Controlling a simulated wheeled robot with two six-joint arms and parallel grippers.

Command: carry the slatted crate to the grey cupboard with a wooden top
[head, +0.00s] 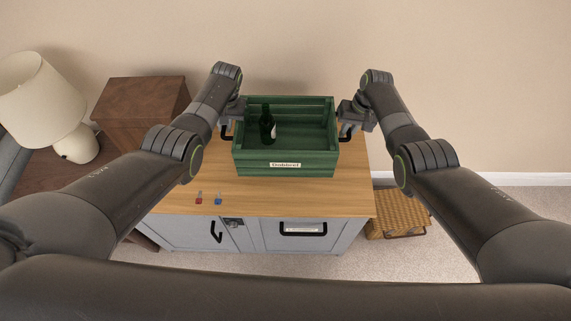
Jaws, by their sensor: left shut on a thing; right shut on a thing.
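The slatted crate (303,156) is green, with a small label on its front and a dark bottle (266,126) inside. It is upright over the wooden top (270,196) of the grey cupboard (265,236) and looks to rest on it; a small gap underneath cannot be ruled out. My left gripper (228,128) is shut on the crate's left handle. My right gripper (346,128) is shut on its right handle. The fingertips are partly hidden by the wrists and the crate.
A red item (198,198) and a blue item (218,199) lie on the top, in front of the crate. A lamp (47,105) and a brown wooden cabinet (140,105) stand to the left. A wicker basket (398,212) is on the floor at right. The wall is close behind.

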